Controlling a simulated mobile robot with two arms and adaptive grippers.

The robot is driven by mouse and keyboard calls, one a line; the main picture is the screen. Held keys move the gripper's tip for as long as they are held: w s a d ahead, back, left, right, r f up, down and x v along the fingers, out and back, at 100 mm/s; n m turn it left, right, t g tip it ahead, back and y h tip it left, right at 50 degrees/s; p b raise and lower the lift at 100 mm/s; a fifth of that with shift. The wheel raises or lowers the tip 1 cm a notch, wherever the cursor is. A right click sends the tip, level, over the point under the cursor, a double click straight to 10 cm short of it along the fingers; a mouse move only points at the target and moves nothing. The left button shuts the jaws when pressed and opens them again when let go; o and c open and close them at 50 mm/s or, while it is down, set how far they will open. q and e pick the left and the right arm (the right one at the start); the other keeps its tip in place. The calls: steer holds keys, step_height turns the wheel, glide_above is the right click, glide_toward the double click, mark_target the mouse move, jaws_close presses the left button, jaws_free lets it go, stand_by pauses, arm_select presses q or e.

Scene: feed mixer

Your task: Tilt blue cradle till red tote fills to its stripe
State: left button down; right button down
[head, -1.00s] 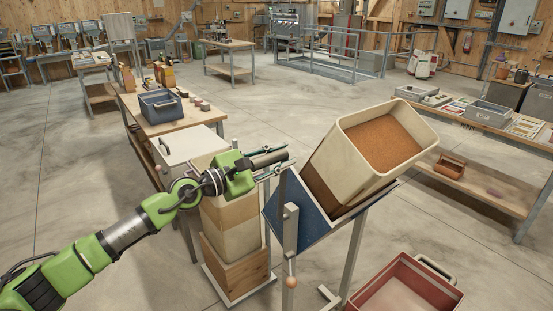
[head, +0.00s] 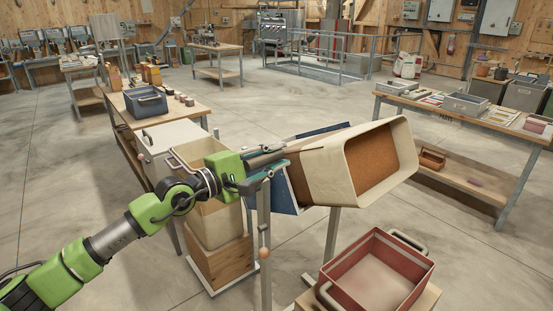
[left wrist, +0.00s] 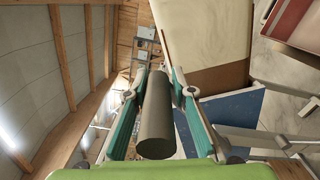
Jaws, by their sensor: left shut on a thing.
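The blue cradle (head: 283,190) holds a cream bin (head: 325,172) tipped steeply to the right, its mouth facing right. Orange-brown grain (head: 372,160) lies inside the bin; I see no stream falling. My left gripper (head: 278,160) is shut on the dark round handle bar (left wrist: 156,120) at the cradle's left side. The blue cradle also shows in the left wrist view (left wrist: 232,108). My right gripper is out of view.
A cream container (head: 216,222) stands on a wooden box (head: 220,262) under my left arm. A bench with a blue-grey bin (head: 146,103) is at the left, and a bench with trays (head: 465,105) at the right. The floor behind the cradle is clear.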

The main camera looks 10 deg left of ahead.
arm_select(q)
steer(key=shift+f, duration=0.3)
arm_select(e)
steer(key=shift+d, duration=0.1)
arm_select(q)
steer(key=c, duration=1.8)
jaws_free()
steer(key=shift+r, duration=0.1)
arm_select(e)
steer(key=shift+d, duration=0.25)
arm_select(q)
steer(key=shift+a, duration=0.1)
steer(key=shift+v, duration=6.05)
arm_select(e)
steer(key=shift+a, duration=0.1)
